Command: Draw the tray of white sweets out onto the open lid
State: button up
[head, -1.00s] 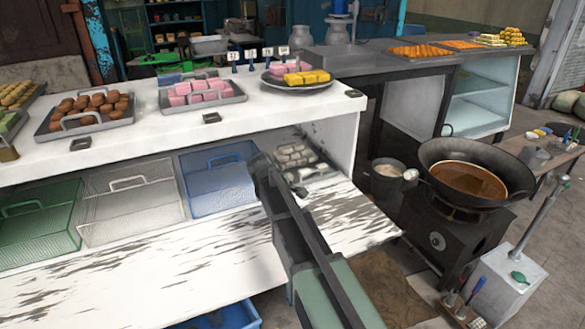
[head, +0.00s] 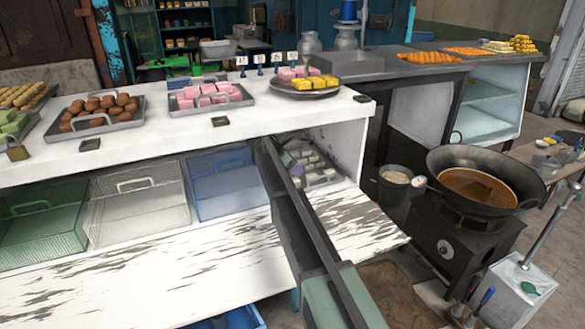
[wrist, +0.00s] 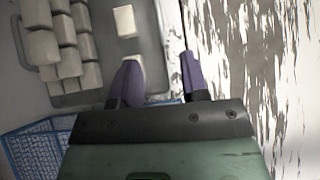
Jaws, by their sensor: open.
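The grey tray (head: 332,180) of white sweets sits inside the right end of the white counter's lower shelf, just behind the open lid (head: 350,218). The white sweets (wrist: 62,40) stand in rows in the wrist view, with a few loose ones near the tray's side. My gripper (wrist: 160,78) is open. Its two purple fingers appear on either side of the tray's rim (wrist: 163,50); whether they touch it I cannot tell. In the head view my arm reaches over the lid and hides part of the tray's left side.
A blue basket (head: 220,185) stands left of the tray, with a white wire basket (head: 135,215) and a green basket (head: 40,235) beyond. The counter's side wall (head: 345,145) bounds the right. The worn lid in front is bare apart from my arm over it.

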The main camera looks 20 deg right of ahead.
aim_at(312, 179)
jog(key=b+x, duration=0.6)
jog(key=x, duration=0.3)
jog(key=shift+f, duration=0.25)
jog(key=shift+d+f, duration=0.15)
jog(key=shift+d, duration=0.15)
jog(key=shift+c, duration=0.5)
grip_shut()
